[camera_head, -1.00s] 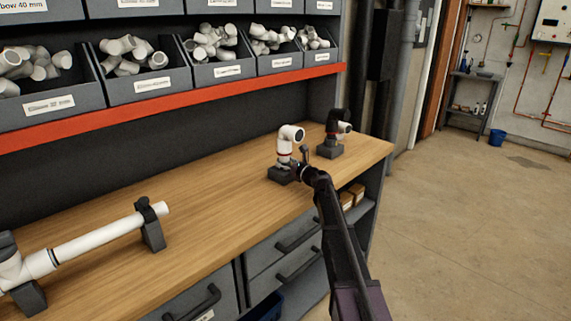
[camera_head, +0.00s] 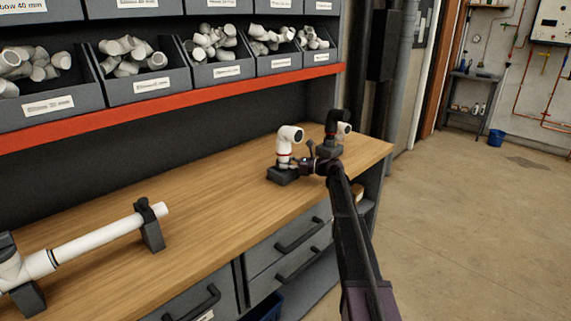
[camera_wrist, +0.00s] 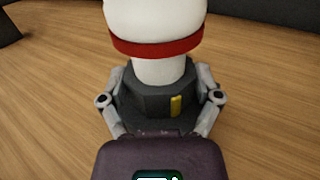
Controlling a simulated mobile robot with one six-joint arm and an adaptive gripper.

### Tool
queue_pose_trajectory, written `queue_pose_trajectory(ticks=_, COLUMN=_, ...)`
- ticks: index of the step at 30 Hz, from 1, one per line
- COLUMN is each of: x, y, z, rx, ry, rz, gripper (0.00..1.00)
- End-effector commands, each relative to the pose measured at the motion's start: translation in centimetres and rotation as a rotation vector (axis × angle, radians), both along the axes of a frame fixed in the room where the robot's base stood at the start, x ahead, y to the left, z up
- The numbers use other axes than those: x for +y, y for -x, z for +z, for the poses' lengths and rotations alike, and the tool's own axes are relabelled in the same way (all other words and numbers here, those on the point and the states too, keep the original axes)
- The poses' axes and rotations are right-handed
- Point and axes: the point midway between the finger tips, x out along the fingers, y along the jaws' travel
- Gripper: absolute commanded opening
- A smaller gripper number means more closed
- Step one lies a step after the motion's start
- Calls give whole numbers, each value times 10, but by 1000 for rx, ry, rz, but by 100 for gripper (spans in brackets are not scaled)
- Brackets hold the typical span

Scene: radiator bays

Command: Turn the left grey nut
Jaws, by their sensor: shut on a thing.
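The left fitting is a white elbow pipe (camera_head: 289,138) with a red band, upright on a dark block (camera_head: 283,176) on the bench. In the wrist view, the dark grey nut (camera_wrist: 148,101) sits around the foot of the white pipe, below the red band (camera_wrist: 156,46). A yellow mark (camera_wrist: 176,106) shows on its near face, right of centre. My gripper (camera_wrist: 160,92) has one finger on each side of the nut and is shut on it. The fingertips are partly hidden. In the head view my gripper (camera_head: 300,162) reaches the fitting from its right.
A second fitting with a black elbow (camera_head: 338,121) stands close behind my wrist on the right. A long white pipe (camera_head: 98,239) lies in holders at the left. Bins of pipe parts (camera_head: 150,84) hang above a red shelf edge (camera_head: 180,109). The middle of the bench is clear.

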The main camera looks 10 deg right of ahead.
Motion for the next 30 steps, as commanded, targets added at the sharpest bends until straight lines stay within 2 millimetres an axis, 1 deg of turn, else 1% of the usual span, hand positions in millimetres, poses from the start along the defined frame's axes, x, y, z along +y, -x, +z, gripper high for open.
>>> queue_pose_trajectory(ticks=12, x=-1, y=-1, z=0, rx=-1, ry=0, rz=8, gripper=34)
queue_pose_trajectory(ticks=13, x=0, y=-1, z=0, rx=-1, ry=0, rz=8, gripper=88)
queue_pose_trajectory(ticks=14, x=0, y=-1, z=0, rx=-1, ry=0, rz=8, gripper=96)
queue_pose_trajectory(ticks=15, x=0, y=-1, z=0, rx=-1, ry=0, rz=8, gripper=100)
queue_pose_trajectory(ticks=30, x=-2, y=1, z=0, rx=0, ry=0, rz=8, gripper=100)
